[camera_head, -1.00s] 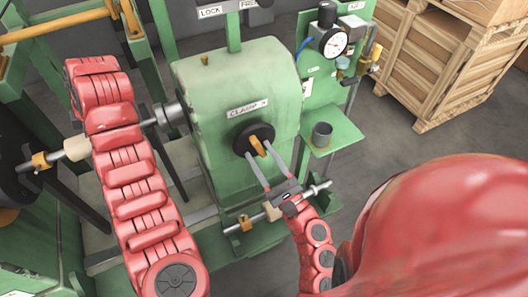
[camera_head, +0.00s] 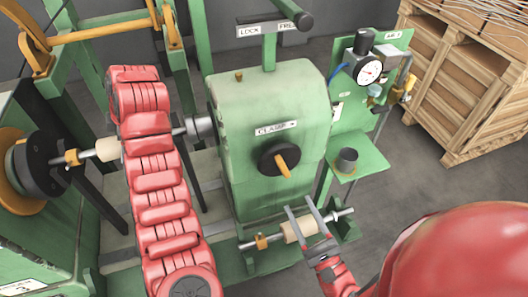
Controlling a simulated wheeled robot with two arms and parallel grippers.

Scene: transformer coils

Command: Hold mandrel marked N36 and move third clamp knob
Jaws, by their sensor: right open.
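A black round clamp knob (camera_head: 268,161) with a yellow-orange handle (camera_head: 282,166) is on the front of the green housing (camera_head: 270,95), under a "CLAMP" label. My right gripper (camera_head: 300,205) is open and empty below the knob, its fingers apart from it. Its fingers are near a pale mandrel (camera_head: 293,231) on the lower horizontal rod; I cannot tell whether they touch it. Another pale mandrel (camera_head: 108,148) is on the upper shaft at left, partly hidden behind my left arm. I cannot read N36 anywhere. My left gripper does not show.
A lever (camera_head: 270,40) with a "LOCK" plate stands above the housing. A gauge panel (camera_head: 345,120) and small green shelf (camera_head: 365,165) with a dark cup (camera_head: 347,159) are to the right. A wooden crate (camera_head: 455,90) stands at the back right. Floor is open before it.

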